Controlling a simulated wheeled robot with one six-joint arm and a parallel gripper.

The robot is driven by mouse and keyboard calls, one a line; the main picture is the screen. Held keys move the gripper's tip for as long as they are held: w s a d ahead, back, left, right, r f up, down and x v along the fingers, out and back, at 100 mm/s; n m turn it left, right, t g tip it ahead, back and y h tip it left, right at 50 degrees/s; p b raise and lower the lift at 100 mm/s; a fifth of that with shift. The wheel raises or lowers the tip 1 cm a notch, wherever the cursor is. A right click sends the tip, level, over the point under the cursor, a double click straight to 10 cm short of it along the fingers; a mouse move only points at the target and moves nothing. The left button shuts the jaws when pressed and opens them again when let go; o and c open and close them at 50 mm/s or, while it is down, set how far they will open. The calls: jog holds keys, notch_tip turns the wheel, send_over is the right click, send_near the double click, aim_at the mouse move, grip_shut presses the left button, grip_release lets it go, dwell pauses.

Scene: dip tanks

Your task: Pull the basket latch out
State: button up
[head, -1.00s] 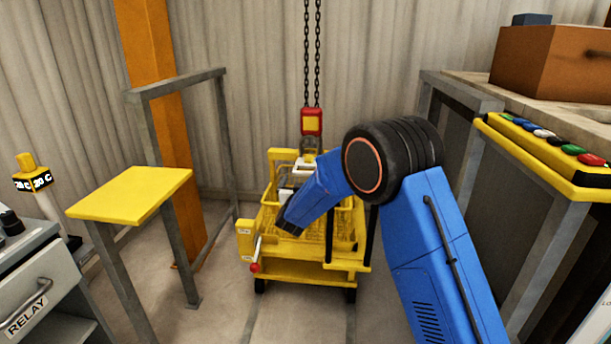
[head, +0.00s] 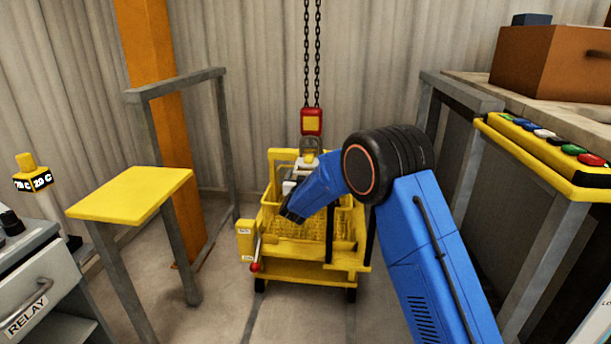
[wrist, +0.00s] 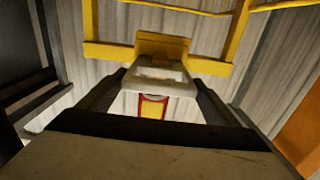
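The yellow basket (head: 300,228) sits in a low yellow frame at the middle of the head view, below the hanging chain. A pale slotted piece (wrist: 160,78), perhaps the latch, shows in the wrist view against a yellow block (wrist: 162,45). My gripper's two dark fingers (wrist: 159,85) lie on either side of this piece, with no clear gap. Whether they press on it I cannot tell. In the head view, my blue forearm reaches over the basket and hides part of it; the fingers cannot be made out there.
A red and yellow hoist block (head: 311,122) hangs just above the basket's rear. A lever with a red knob (head: 255,267) is at the frame's left front. A yellow-topped stand (head: 130,195) is left; a bench with a button panel (head: 545,150) is right.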

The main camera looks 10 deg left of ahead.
jog(key=s, duration=0.7)
jog(key=shift+s+a, duration=0.1)
jog(key=shift+s, duration=0.1)
jog(key=shift+c, duration=0.4)
jog(key=o, duration=1.4)
jog(key=shift+o, duration=0.2)
jog(key=s, duration=1.7)
jog(key=shift+s+a, duration=0.15)
jog(key=shift+a, duration=0.2)
